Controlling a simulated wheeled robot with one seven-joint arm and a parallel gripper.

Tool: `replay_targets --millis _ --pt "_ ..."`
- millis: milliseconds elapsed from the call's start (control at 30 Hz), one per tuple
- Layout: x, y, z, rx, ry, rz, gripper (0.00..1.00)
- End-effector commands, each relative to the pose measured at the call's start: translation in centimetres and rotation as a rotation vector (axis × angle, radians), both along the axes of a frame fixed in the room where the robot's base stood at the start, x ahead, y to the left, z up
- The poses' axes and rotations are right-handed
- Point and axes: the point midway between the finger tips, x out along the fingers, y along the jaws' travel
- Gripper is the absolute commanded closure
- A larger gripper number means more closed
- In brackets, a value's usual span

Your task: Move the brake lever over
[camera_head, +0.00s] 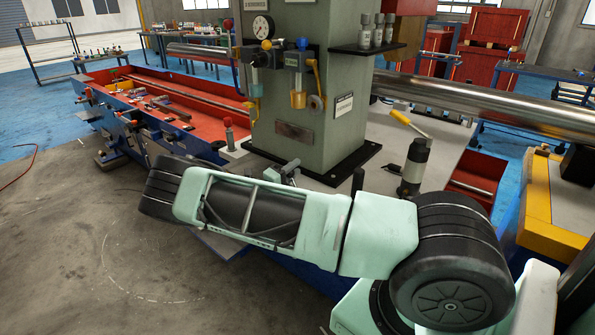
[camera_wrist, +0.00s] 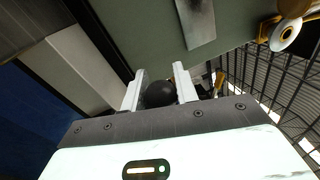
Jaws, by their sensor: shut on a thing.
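In the wrist view, a round black knob (camera_wrist: 160,94) sits between the two pale fingers of my gripper (camera_wrist: 159,92). I take it to be the brake lever's end. The fingers are shut on it, one on each side. The lever's shaft below the knob is hidden, so its tilt cannot be told. In the head view, my pale green arm crosses in front of the green column (camera_head: 310,110) and hides most of the gripper and the lever.
A brown plate (camera_head: 295,132) and a gauge (camera_head: 262,27) with regulators are on the column. A yellow-handled crank (camera_head: 410,124) stands right of it. A red-knobbed post (camera_head: 228,135) stands left. A long steel tube (camera_head: 500,105) runs behind. Open floor (camera_head: 90,250) lies at front left.

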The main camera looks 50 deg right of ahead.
Motion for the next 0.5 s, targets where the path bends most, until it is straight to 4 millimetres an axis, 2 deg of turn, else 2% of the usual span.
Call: replay_targets --millis 100,500 --pt "0.11 0.06 -0.75 0.002 0.063 -0.005 1.0" --pt "0.65 0.15 -1.13 -0.004 0.142 -0.005 1.0"
